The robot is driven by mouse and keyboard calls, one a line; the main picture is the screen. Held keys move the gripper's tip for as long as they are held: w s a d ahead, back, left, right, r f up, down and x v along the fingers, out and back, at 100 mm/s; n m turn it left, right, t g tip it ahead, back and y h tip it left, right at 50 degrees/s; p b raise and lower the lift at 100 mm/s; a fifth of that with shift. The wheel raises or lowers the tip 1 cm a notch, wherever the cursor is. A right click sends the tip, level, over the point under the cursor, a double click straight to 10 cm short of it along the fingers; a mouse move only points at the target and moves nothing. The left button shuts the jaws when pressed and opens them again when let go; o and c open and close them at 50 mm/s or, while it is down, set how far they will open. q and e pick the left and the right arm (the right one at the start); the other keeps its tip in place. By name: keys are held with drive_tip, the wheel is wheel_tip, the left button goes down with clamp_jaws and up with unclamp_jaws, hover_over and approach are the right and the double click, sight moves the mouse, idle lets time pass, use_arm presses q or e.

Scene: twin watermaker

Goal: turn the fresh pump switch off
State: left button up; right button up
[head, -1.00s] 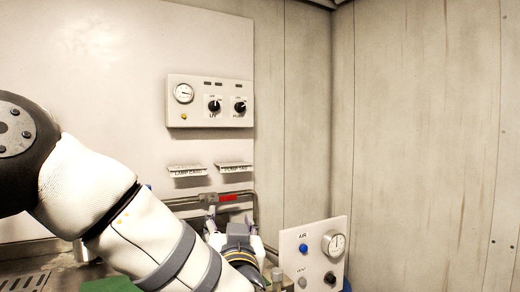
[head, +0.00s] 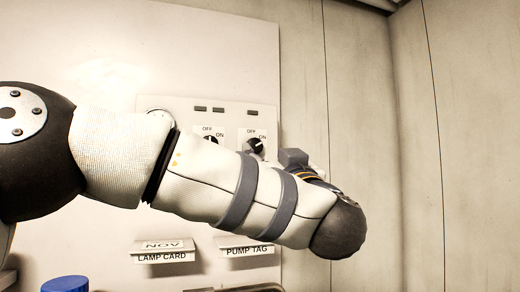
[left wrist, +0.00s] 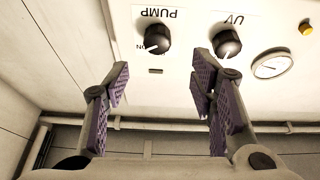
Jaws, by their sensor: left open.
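The pump switch (head: 255,146) is a black round knob on the white wall panel (head: 264,112), with OFF above it and ON to its right. In the left wrist view, which is upside down, the pump knob (left wrist: 157,39) has its white pointer towards ON. The UV knob (left wrist: 227,42) is beside it; in the head view my arm partly covers it. My left gripper (left wrist: 160,82) is open and empty, its purple-padded fingers short of the panel and pointing at the knobs. In the head view its fingers are hidden behind my arm. My right gripper is out of view.
A gauge (left wrist: 272,64) and a yellow button (left wrist: 306,27) are on the same panel. Below it, the LAMP CARD holder (head: 165,251) and PUMP TAG holder (head: 247,247) stick out from the wall. A blue lid (head: 65,284) shows at lower left.

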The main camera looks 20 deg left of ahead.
sight(256, 147)
use_arm(q)
drive_tip(key=x, duration=0.7)
drive_tip(key=shift+w+f, duration=0.2)
drive_tip(key=shift+w, duration=0.15)
drive_tip(key=shift+c, duration=0.6)
drive_tip(key=c, duration=1)
